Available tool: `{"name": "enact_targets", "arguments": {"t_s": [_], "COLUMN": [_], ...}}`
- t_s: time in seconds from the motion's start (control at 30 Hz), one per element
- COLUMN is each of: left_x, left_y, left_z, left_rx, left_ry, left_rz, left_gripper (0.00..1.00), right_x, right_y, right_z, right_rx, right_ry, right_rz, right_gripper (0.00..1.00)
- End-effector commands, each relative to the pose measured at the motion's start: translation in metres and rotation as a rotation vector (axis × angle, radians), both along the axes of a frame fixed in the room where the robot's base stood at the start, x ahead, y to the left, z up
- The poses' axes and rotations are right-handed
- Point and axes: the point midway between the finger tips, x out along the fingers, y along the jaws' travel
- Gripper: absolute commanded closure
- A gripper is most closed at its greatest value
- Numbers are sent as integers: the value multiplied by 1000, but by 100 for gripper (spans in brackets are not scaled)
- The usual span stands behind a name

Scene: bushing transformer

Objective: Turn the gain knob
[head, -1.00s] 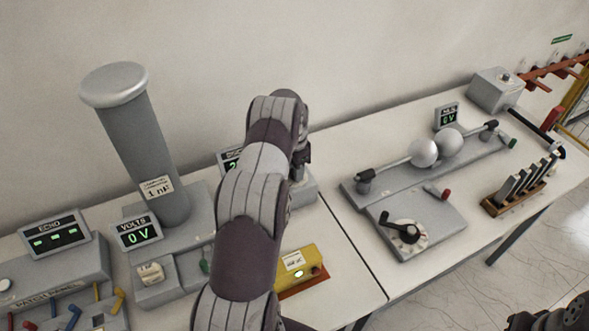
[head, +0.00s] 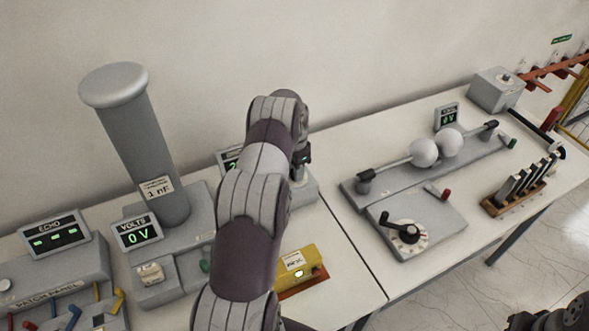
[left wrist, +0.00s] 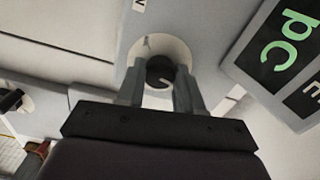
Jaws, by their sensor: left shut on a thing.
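My left gripper (left wrist: 160,84) is shut on a dark round knob (left wrist: 160,68) in the left wrist view, one finger on each side of it. The knob sits in a white dial with dark marks on a grey instrument box (left wrist: 205,30). A display with green characters (left wrist: 285,45) is to the right of the dial. In the head view my left arm hides most of this box; part of its display (head: 229,158) shows left of the arm, and its grey right end (head: 306,190) shows right of it. My right gripper's fingers are not visible.
A tall grey column (head: 145,150) and a VOLTS display (head: 138,232) stand left of my arm. A yellow box (head: 300,265) is near the front edge. A sphere-gap unit (head: 424,153) and a crank dial (head: 408,232) are to the right.

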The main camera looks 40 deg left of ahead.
Motion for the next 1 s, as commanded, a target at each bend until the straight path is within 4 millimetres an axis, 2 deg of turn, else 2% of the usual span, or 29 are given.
{"name": "enact_targets", "arguments": {"t_s": [0.1, 0.13, 0.2, 0.53, 0.63, 0.73, 0.8, 0.83, 0.87, 1.0], "left_x": [-2, -2, -2, 0, 0, 1, 0, 0, 0, -1], "left_y": [-1, -1, -1, 0, 0, 0, 0, 0, 0, -1], "left_z": [-3, -3, -3, 3, 19, 46, 77, 85, 99, 121], "left_rx": [-4, -4, -4, -1, 1, 1, -1, -1, -2, -3], "left_ry": [8, 8, 7, 1, -1, -3, 3, 3, 4, 5], "left_rz": [0, 0, 0, 0, 0, 0, 0, 0, 0, 0], "left_gripper": [95, 54, 39, 39, 39, 39, 39, 39, 39, 39], "right_x": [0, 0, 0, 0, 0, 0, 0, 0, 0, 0], "right_y": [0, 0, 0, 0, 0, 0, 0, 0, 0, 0], "right_z": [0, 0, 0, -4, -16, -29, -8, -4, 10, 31], "right_rx": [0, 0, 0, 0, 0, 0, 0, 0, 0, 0], "right_ry": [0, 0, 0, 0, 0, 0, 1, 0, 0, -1], "right_rz": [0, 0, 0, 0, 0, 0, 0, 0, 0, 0], "right_gripper": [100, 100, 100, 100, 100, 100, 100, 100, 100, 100]}}
